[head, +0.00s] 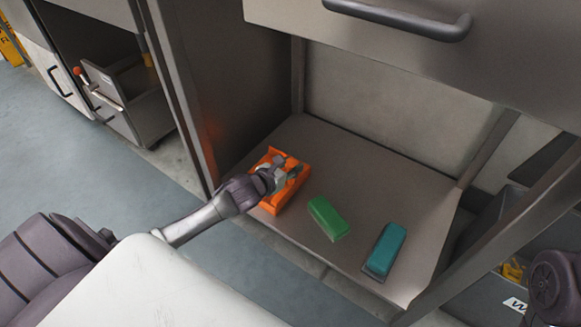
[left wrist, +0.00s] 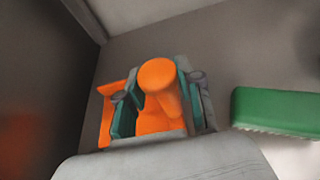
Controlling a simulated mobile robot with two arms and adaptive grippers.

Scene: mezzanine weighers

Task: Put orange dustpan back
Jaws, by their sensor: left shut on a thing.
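The orange dustpan (head: 272,206) is on the grey lower shelf (head: 395,178), near its left end, in the head view. My left gripper (head: 287,170) reaches in from the left and is shut on the dustpan. In the left wrist view the dustpan's round orange handle (left wrist: 158,78) stands between the fingers of my left gripper (left wrist: 155,108). The gripper hides part of the pan. At the right edge of the head view a dark round part of my right arm shows, but its gripper does not.
A green brush (head: 326,217) lies right of the dustpan, and a teal brush (head: 384,250) farther right. The green one also shows in the left wrist view (left wrist: 275,110). A drawer with a dark handle (head: 400,20) overhangs the shelf. A dark side panel (head: 215,75) stands left. The shelf's back is clear.

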